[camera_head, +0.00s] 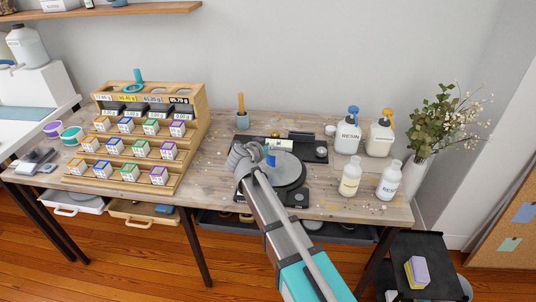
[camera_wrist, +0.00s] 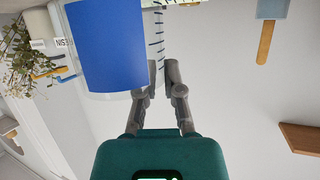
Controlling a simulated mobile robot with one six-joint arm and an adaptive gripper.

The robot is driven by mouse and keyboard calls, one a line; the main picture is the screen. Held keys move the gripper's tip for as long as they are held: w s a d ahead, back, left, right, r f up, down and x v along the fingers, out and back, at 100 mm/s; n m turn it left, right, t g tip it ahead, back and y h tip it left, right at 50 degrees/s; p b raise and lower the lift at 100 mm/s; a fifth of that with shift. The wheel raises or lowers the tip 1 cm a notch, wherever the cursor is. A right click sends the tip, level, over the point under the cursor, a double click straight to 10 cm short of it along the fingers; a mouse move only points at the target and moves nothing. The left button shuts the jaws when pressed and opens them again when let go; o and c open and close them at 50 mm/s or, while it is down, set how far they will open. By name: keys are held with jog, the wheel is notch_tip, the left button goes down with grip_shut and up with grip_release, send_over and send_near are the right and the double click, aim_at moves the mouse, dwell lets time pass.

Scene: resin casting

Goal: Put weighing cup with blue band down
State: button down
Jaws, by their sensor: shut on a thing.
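The weighing cup with the blue band (camera_head: 271,160) is at the left part of the round grey plate (camera_head: 290,170) of a black device on the table. In the wrist view the cup (camera_wrist: 105,45) is large, with a blue band and dark graduation marks on a clear wall. My gripper (camera_head: 260,158) is shut on the cup; in the wrist view its fingertips (camera_wrist: 162,78) are at the cup's marked side. My arm hides part of the plate and device. I cannot tell whether the cup's bottom touches the plate.
A wooden rack (camera_head: 150,150) with several small coloured boxes stands to the left. Pump bottles (camera_head: 348,137) and smaller bottles (camera_head: 351,177) stand to the right, with a plant vase (camera_head: 415,172) beyond. Bare table shows left of the device (camera_head: 215,165).

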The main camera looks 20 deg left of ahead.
jog(key=shift+f+b, duration=0.6)
jog(key=shift+f, duration=0.35)
jog(key=shift+f, duration=0.15)
jog(key=c, duration=0.8)
grip_release()
jog(key=shift+r, duration=0.25)
jog(key=p+v, duration=0.4)
jog(key=v, duration=0.8)
jog(key=shift+p, duration=0.35)
